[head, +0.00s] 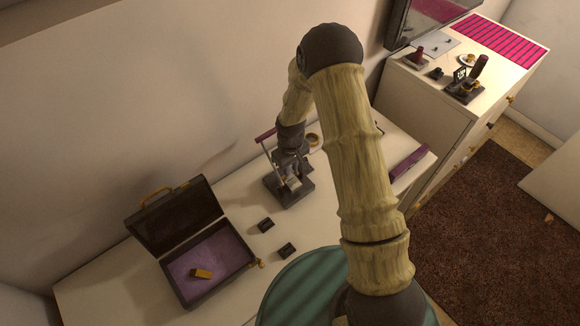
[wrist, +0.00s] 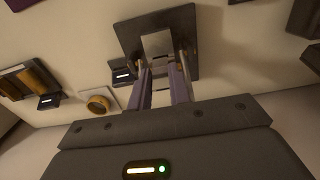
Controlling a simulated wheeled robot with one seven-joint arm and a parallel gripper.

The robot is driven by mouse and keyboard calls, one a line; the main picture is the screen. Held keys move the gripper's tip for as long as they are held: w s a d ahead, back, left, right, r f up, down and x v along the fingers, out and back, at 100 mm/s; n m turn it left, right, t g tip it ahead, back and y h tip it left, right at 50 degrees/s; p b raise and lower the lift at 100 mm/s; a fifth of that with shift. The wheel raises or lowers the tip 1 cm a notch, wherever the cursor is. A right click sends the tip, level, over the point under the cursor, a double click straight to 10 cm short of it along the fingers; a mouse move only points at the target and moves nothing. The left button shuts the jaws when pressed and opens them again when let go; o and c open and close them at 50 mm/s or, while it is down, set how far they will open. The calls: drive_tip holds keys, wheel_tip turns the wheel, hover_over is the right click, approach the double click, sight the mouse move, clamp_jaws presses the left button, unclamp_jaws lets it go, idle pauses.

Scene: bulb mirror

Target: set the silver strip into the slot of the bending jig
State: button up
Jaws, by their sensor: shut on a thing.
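The bending jig (head: 276,192) stands on the white table with a dark base and a lever with a purple handle (head: 265,135). My gripper (head: 291,172) is low over the jig, partly hidden by my own arm. In the wrist view, the two fingers of my gripper (wrist: 161,82) reach toward the jig's dark base (wrist: 129,32). The fingers are shut on the silver strip, a pale narrow piece (wrist: 160,72) between them. A pale patch also shows at the jig in the head view. I cannot tell whether the strip is in the slot.
An open dark case (head: 205,292) with purple lining holds a small gold block (head: 201,273). Two small black blocks (head: 265,225) (head: 287,250) lie near the jig. A gold ring (head: 313,139) and a purple bar (head: 410,162) lie behind it. A teal round stool (head: 300,288) stands in front.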

drive_tip(key=shift+f+b, duration=1.2)
drive_tip(key=shift+f, duration=0.45)
idle(1.1)
drive_tip(key=o, duration=0.9)
drive_tip(key=shift+o, duration=0.2)
drive_tip(key=shift+r, duration=0.1)
drive_tip(key=shift+w+r, duration=0.1)
drive_tip(key=shift+r, duration=0.1)
wheel_tip(320, 180, up, 17)
drive_tip(key=b, duration=0.3)
drive_tip(key=shift+s, duration=0.2)
drive_tip(key=shift+f, duration=0.1)
